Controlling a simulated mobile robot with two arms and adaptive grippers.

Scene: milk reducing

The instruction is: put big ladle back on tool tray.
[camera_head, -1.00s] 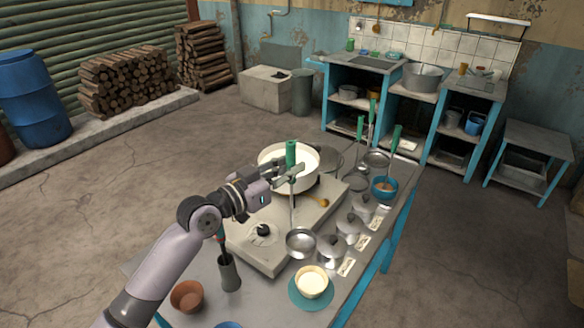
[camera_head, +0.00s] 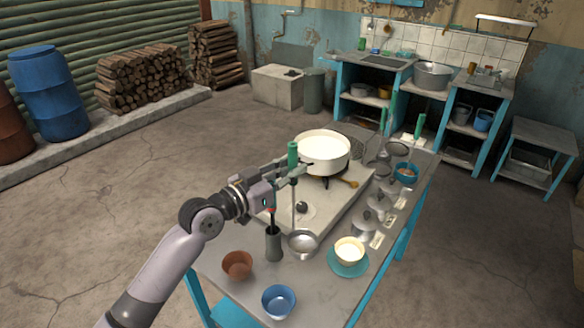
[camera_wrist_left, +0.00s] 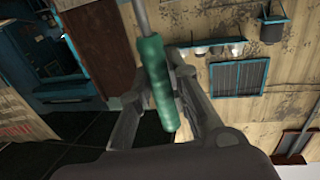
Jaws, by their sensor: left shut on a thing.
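The big ladle has a green handle (camera_head: 293,155) and a round metal bowl (camera_head: 302,244). My left gripper (camera_head: 297,172) is shut on the handle, and the ladle hangs upright over the table's near part. In the left wrist view the green handle (camera_wrist_left: 154,80) lies between the fingers. Other green-handled tools (camera_head: 420,126) stand at the table's far end, with round metal heads (camera_head: 398,149) near them. I cannot make out the tool tray's outline there. My right gripper is not in view.
A white pot (camera_head: 322,158) stands on the stove (camera_head: 340,200). Lidded containers (camera_head: 366,222) line the right edge. A cream-filled bowl (camera_head: 349,250), dark holder (camera_head: 274,244), brown bowl (camera_head: 237,265) and blue bowl (camera_head: 279,300) are near the ladle.

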